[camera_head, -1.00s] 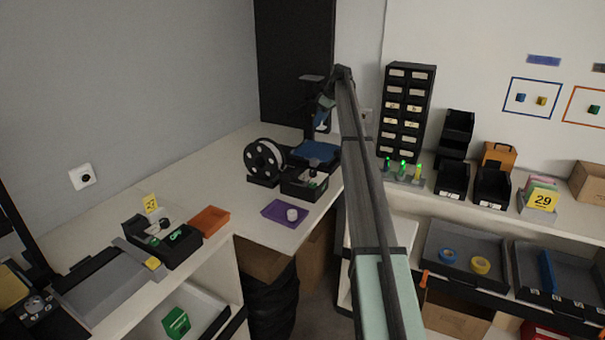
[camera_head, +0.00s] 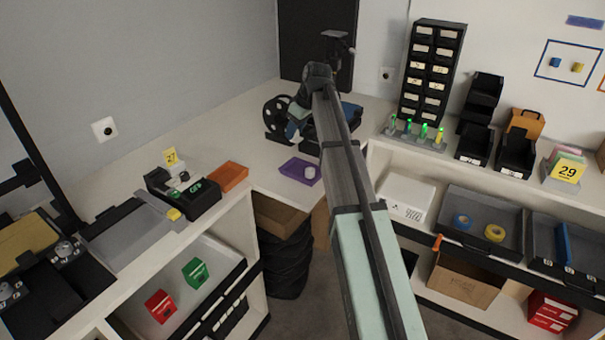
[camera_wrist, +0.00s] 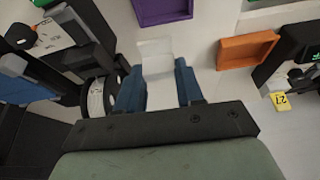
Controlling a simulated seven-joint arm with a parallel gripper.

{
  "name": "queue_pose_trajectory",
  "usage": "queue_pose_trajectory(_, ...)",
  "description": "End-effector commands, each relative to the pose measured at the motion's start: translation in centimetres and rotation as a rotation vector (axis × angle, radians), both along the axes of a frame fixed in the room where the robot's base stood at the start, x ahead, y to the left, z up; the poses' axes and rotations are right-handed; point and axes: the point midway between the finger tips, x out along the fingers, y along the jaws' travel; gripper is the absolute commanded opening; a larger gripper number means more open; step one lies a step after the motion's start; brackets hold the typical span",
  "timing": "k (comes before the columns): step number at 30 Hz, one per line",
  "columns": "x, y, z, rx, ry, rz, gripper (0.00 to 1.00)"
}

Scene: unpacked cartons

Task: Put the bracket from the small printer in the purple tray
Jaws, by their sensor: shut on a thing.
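My gripper (camera_wrist: 158,82) has blue fingers and is shut on a pale, whitish bracket (camera_wrist: 156,58), which sticks out past the fingertips. In the head view my gripper (camera_head: 297,124) is above the bench by the small printer (camera_head: 349,112), and the bracket cannot be made out there. The printer is partly hidden behind my arm. The purple tray (camera_head: 292,174) lies on the bench in front of the printer, with a small white round object (camera_head: 310,172) in it. In the wrist view the tray (camera_wrist: 163,14) is at the top, cut off by the edge, beyond the bracket.
A filament spool (camera_head: 276,119) stands beside the printer. An orange tray (camera_head: 229,176) and a black device with a yellow 27 tag (camera_head: 171,157) are left of the purple tray. A shelf with dark bins (camera_head: 474,145) and a drawer tower (camera_head: 432,72) stands at the right.

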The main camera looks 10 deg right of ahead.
Motion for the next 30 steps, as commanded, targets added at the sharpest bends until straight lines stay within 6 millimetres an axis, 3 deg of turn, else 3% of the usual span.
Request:
queue_pose_trajectory(3, -1.2, 0.8, -0.4, 0.0, -0.001, 0.0, 0.09)
queue_pose_trajectory(8, -1.5, 1.0, -1.5, 0.001, 0.001, -0.002, 0.09)
queue_pose_trajectory(16, -1.5, 0.9, -5.7, 0.001, 0.001, -0.003, 0.09)
queue_pose_trajectory(30, -1.4, 0.9, -10.2, 0.001, 0.001, -0.002, 0.09)
